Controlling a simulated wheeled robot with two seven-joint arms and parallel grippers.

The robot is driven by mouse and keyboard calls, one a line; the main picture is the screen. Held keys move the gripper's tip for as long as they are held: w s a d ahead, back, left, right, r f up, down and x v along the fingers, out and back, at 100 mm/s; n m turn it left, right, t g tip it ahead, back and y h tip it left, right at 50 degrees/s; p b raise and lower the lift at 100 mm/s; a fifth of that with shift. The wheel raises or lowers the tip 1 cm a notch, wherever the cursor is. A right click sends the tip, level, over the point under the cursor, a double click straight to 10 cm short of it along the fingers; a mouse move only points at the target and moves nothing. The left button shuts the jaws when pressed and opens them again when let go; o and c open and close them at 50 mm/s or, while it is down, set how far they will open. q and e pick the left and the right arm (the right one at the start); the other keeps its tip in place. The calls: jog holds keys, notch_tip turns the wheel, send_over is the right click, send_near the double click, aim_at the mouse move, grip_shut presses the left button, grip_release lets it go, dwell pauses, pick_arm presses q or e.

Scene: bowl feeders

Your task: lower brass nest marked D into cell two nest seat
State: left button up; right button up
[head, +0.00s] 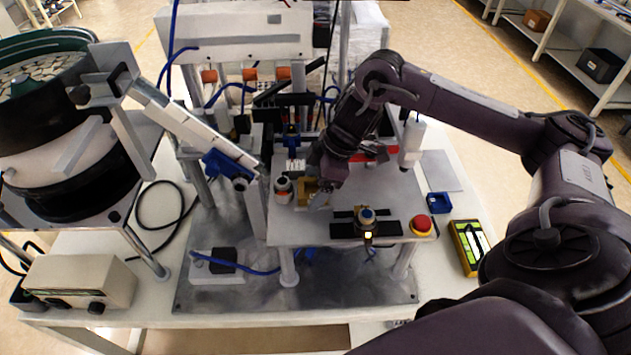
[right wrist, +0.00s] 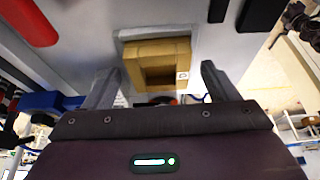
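The brass nest (head: 307,187) is a square, gold-coloured block with an open square pocket, on the light plate of the station. In the right wrist view the brass nest (right wrist: 158,52) carries a small white mark, too small to read. A grey square outline, apparently the nest seat (right wrist: 122,36), shows around its edge; I cannot tell how fully the nest is seated. My right gripper (head: 320,196) is at the nest. In the right wrist view its fingers (right wrist: 158,84) stand wide on either side, with visible gaps to the brass. My left gripper is not in view.
A silver and dark cylinder (head: 283,190) stands just left of the nest. A black fixture (head: 366,222) and a red button (head: 422,225) are at the plate's front. The feeder chute (head: 195,122) slopes in from the left. A blue tray (head: 439,202) lies at right.

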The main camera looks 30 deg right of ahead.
jog(key=shift+r, duration=0.5)
notch_tip(320, 180, up, 6)
jog(key=shift+f+p, duration=0.25)
jog(key=shift+p, duration=0.3)
notch_tip(320, 180, up, 13)
jog(key=p, duration=0.8)
jog(key=shift+r, duration=0.2)
